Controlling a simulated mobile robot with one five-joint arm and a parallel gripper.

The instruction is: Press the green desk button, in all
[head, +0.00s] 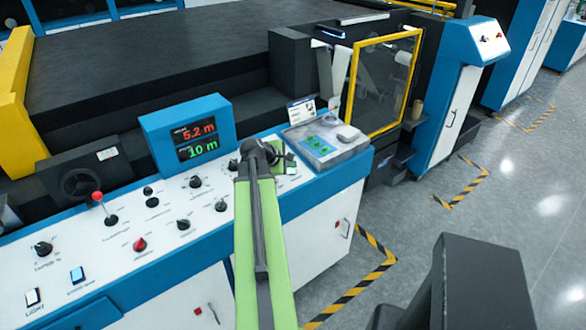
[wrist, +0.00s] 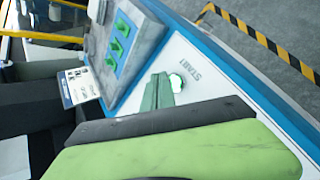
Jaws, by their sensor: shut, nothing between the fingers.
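The control desk (head: 330,190) has a white top with blue edges. In the wrist view a small round button (wrist: 177,83), pale with green at its edge, sits by the word START on the white top. My gripper (wrist: 158,92) is shut and empty, its greenish fingertips right beside that button in the picture. I cannot tell whether they touch it or whether it is pressed. In the head view my gripper (head: 272,152) is over the desk's right part, and my arm hides much of the area around the button.
A grey box with a green-marked panel (head: 322,146) stands just beyond my gripper; it also shows in the wrist view (wrist: 145,60). A display (head: 192,138) reads 5.2 m and 10 m. Knobs and a red-topped lever (head: 98,197) stand left. A yellow-framed guard (head: 383,80) stands behind.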

